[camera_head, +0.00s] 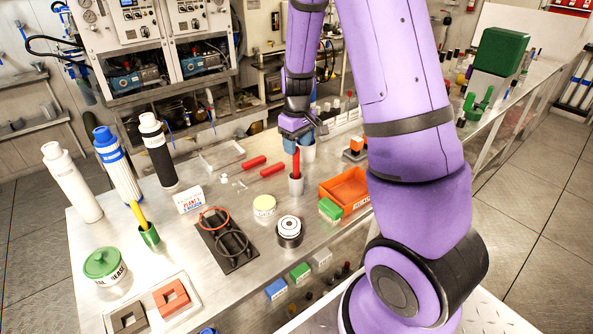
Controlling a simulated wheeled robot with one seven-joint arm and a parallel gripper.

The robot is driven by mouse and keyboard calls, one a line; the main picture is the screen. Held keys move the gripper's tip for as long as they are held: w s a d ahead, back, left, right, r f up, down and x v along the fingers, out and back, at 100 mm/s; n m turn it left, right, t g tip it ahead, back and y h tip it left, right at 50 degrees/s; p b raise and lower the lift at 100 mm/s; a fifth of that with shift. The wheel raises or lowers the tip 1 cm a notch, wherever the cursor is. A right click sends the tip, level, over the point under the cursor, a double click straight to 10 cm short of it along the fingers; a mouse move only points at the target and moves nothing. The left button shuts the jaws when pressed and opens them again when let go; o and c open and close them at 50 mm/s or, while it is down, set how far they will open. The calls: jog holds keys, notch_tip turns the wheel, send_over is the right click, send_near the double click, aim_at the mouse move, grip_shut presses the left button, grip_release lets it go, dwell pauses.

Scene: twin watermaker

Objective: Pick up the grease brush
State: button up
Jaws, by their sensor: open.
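Two handled tools stand upright in cups on the metal bench; their lower ends are hidden, so I cannot tell for sure which is the grease brush. A red-handled one (296,161) stands in a grey cup (296,185) near the bench's middle. A yellow-handled one (139,215) stands, slightly tilted, in a green cup (149,236) at the left. My gripper (297,138) is open and points down just above the red handle. I cannot tell whether its fingers are around the handle's top or clear of it.
A green-lidded grease pot (106,268) is at the front left. An orange tray (345,188) and green block (330,209) lie right of the grey cup. Two red cylinders (254,162) lie to its left. Tall filter housings (118,166) stand at the left. A white-blue cup (308,150) is behind my gripper.

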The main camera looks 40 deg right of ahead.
aim_at(296, 157)
jog(key=shift+w+f, duration=0.2)
jog(key=shift+f, duration=1.25)
jog(key=shift+w+f, duration=0.15)
jog(key=shift+f, duration=1.25)
grip_shut()
